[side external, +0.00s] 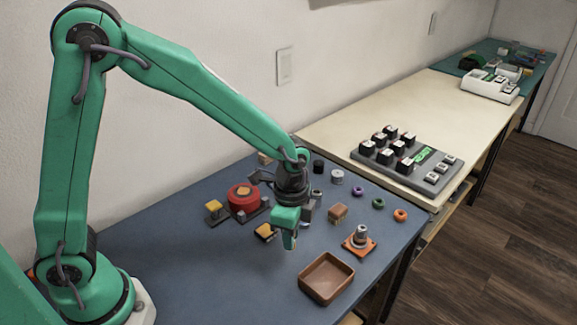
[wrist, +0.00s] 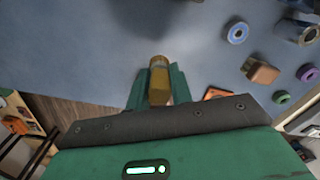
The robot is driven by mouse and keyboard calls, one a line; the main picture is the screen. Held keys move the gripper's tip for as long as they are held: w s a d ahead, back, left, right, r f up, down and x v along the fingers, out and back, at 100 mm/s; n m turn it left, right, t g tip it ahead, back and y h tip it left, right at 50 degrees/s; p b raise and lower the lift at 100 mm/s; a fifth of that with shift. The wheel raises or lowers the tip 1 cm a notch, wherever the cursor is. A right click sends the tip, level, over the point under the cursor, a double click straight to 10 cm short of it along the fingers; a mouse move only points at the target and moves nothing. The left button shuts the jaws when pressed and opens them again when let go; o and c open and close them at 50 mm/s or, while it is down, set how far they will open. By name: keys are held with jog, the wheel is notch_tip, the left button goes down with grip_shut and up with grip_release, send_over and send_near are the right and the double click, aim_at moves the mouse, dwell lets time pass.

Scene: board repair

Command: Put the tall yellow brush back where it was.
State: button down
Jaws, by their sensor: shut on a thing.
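In the wrist view, a yellow-brown upright piece (wrist: 158,82), which looks like the tall yellow brush, stands between the green fingers of my gripper (wrist: 158,88). My gripper is shut on it. In the side view my gripper (side external: 288,238) points down above the blue mat, left of the brown tray. The held piece is mostly hidden by the fingers there, and I cannot tell whether its lower end touches the mat.
A brown tray (side external: 327,278) and an orange-based post (side external: 359,242) lie to the right. A brown block (side external: 338,214) and coloured rings (side external: 378,203) lie behind. The front left mat is clear.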

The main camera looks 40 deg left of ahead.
jog(key=shift+w+a+f, duration=0.7)
jog(key=shift+w+a, duration=0.1)
jog(key=shift+w, duration=0.1)
jog(key=shift+f, duration=2)
jog(key=shift+f, duration=0.15)
jog(key=c, duration=1.2)
grip_release()
jog(key=shift+c, duration=0.2)
notch_tip(320, 180, up, 12)
jog(key=shift+r, duration=0.2)
